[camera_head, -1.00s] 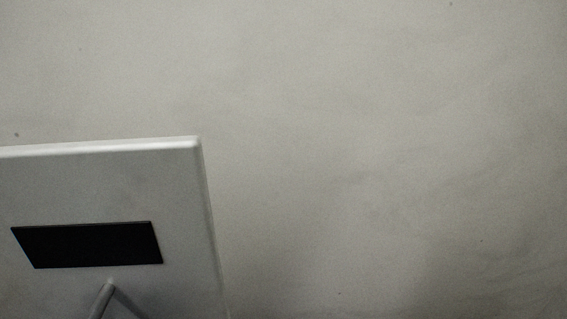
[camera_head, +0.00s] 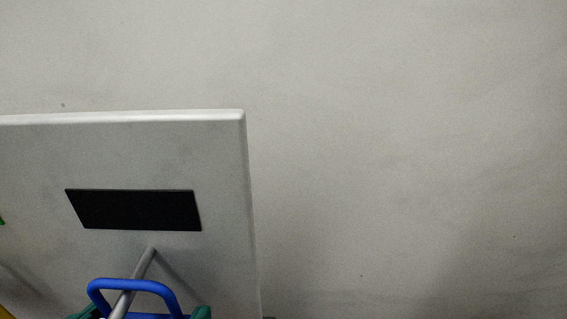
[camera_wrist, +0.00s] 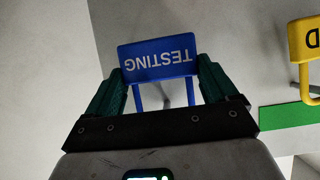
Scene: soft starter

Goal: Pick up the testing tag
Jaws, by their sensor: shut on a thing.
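The testing tag (camera_wrist: 158,60) is a blue plate with white "TESTING" lettering, upside down in the wrist view, with blue legs below it. My gripper (camera_wrist: 160,78) has teal fingers, one on each side of the tag, and is shut on it. In the head view the blue loop of the tag (camera_head: 133,285) shows at the bottom edge, between the teal fingers of my gripper (camera_head: 140,313). A grey rod (camera_head: 145,262) from the panel crosses the loop. I cannot tell whether the loop hangs on the rod. The tag's lettering is hidden in the head view.
A pale panel (camera_head: 215,160) with a black rectangle (camera_head: 135,210) stands against a bare grey wall (camera_head: 400,150). In the wrist view a yellow tag (camera_wrist: 297,40) and a green strip (camera_wrist: 285,117) are close on the right. The wall right of the panel is clear.

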